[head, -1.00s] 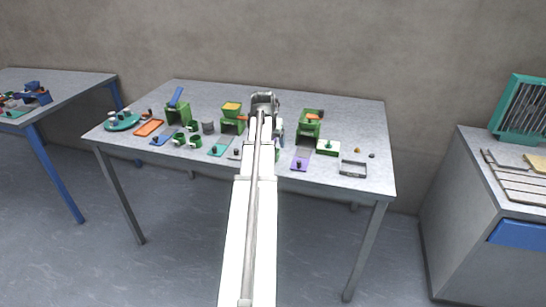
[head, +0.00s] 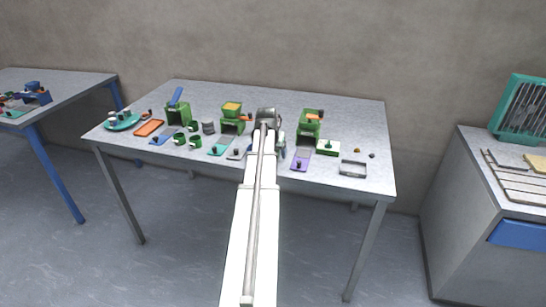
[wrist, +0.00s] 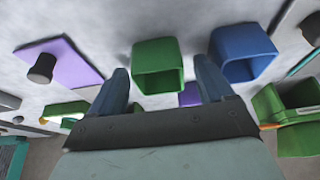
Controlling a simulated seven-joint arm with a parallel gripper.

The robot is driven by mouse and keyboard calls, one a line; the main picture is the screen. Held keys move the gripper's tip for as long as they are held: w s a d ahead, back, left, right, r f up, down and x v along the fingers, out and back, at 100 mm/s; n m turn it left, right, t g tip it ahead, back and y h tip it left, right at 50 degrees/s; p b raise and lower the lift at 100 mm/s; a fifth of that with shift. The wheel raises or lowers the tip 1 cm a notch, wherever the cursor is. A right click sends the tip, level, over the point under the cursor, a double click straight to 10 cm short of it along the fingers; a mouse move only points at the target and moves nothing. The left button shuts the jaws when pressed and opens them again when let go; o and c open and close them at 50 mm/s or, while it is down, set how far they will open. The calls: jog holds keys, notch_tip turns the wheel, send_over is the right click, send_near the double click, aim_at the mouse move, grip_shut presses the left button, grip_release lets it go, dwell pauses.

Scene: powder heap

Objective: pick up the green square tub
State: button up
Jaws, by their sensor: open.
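The green square tub (wrist: 158,58) shows in the wrist view as an open box with a hollow square mouth. It stands on the grey table, between the lines of my two fingers. My gripper (wrist: 160,68) is open, with one finger on each side of the tub in the picture. I cannot tell how far the fingertips are above it, and nothing is held. In the head view my arm hides the tub.
A blue square tub (wrist: 243,48) stands close on the right in the wrist view, by the right finger. A purple plate with a dark knob (wrist: 62,62) lies left. Green machines (head: 309,124) (head: 177,112) stand on the table (head: 350,110).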

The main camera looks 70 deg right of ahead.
jog(key=shift+c, duration=0.3)
jog(key=c, duration=1)
jog(key=shift+r, duration=0.1)
